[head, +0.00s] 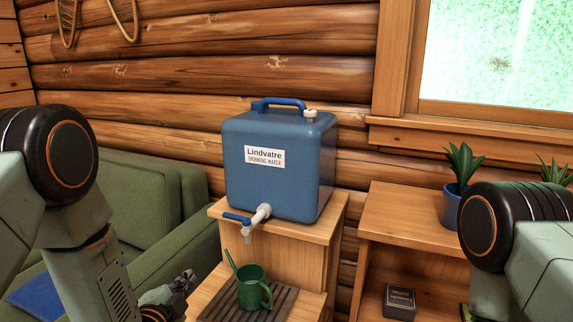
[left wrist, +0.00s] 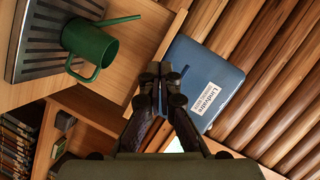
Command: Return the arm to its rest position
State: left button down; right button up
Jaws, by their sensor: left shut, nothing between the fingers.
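My left gripper (head: 180,284) is low in the head view, left of the wooden stand. In the left wrist view its fingers (left wrist: 152,78) are together with nothing between them. My left arm comes in from the left edge of the head view. My right arm shows at the right edge, but its gripper is not in view. The blue water container (head: 280,175) stands on the stand's upper level; it also shows in the left wrist view (left wrist: 200,75). The green watering can (head: 253,288) stands upright on a slatted tray (head: 215,306) below the tap, apart from my gripper.
The tap (head: 258,216) with a blue lever sticks out over the lower step. A green sofa (head: 140,190) is at the left. A wooden shelf (head: 400,220) at the right holds a potted plant (head: 460,175) and a dark box (head: 399,302). A log wall is behind.

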pick_arm(q)
jog(key=s+f+n+g, duration=0.7)
jog(key=s+f+n, duration=0.2)
jog(key=s+f, duration=0.45)
jog(key=s+f+n+g, duration=0.2)
jog(key=s+g, duration=0.2)
jog(key=s, duration=0.8)
jog(key=s+f+n+g, duration=0.2)
jog(key=s+f+g, duration=0.1)
jog(key=s, duration=1)
jog(key=shift+d+g+y+p, duration=0.25)
jog(key=shift+g+y+p, duration=0.2)
jog(key=shift+g, duration=0.25)
